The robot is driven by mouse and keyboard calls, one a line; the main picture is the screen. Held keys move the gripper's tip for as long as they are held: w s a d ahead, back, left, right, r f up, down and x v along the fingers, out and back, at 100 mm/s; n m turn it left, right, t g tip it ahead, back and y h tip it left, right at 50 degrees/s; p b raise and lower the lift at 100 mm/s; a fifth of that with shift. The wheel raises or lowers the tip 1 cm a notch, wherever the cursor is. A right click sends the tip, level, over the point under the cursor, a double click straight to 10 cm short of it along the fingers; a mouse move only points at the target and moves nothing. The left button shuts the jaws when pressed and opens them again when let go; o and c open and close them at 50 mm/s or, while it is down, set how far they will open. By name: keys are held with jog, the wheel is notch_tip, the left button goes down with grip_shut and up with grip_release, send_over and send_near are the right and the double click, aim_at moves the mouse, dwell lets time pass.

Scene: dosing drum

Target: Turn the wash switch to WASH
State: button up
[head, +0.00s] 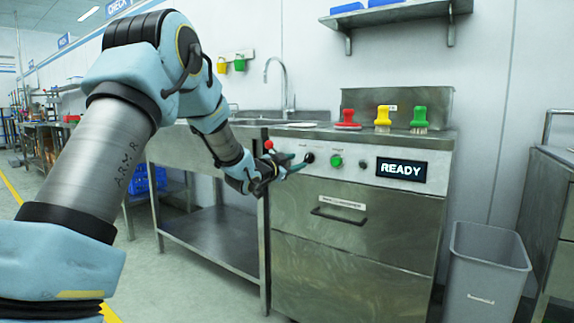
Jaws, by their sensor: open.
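A steel washing unit (350,236) stands right of centre with a pale control strip along its top front edge. On the strip are a black round knob (309,158), a green button (336,161), a small dark part (361,163) and a display (401,170) reading READY. The labels are too small to read, so I cannot tell which control is the wash switch. My gripper (291,169) is open in front of the strip's left end, just left of the black knob. Its fingers look empty; I cannot tell whether they touch anything.
Red (347,118), yellow (383,118) and green (419,119) brushes stand on the unit's top. A sink tap (284,82) rises behind. A grey bin (484,270) stands at right. The floor in front of the left bench (215,240) looks clear.

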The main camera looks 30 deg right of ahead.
jog(key=v, duration=0.5)
jog(key=shift+s+a, duration=0.1)
jog(key=shift+a, duration=0.05)
jog(key=w+a+f+n+t+y, duration=0.1)
jog(key=a+f+n+y, duration=0.2)
jog(key=a, duration=0.4)
jog(key=w+a+f+n+t+y, duration=0.1)
jog(key=w+a+f+n+y, duration=0.2)
jog(key=a, duration=0.4)
jog(key=s+a+f+n+g+y, duration=0.1)
jog(key=s+a+f+n+y, duration=0.2)
jog(key=a, duration=0.5)
jog(key=s+a+f+n+g+y, duration=0.2)
jog(key=s+a+f+y, duration=0.15)
jog(key=a, duration=0.45)
jog(key=s+a+f+n+g+y, duration=0.2)
jog(key=s+a+n+g, duration=0.1)
jog(key=s+a, duration=0.55)
jog(key=s+a+f+n+g+y, duration=0.1)
jog(key=s+a+f+n+g, duration=0.3)
jog(key=s, duration=0.8)
notch_tip(320, 180, up, 31)
jog(key=p, duration=3)
jog(key=shift+w+a+r+m+t, duration=0.2)
jog(key=shift+w+m+t, duration=0.1)
jog(key=shift+m+t, duration=0.1)
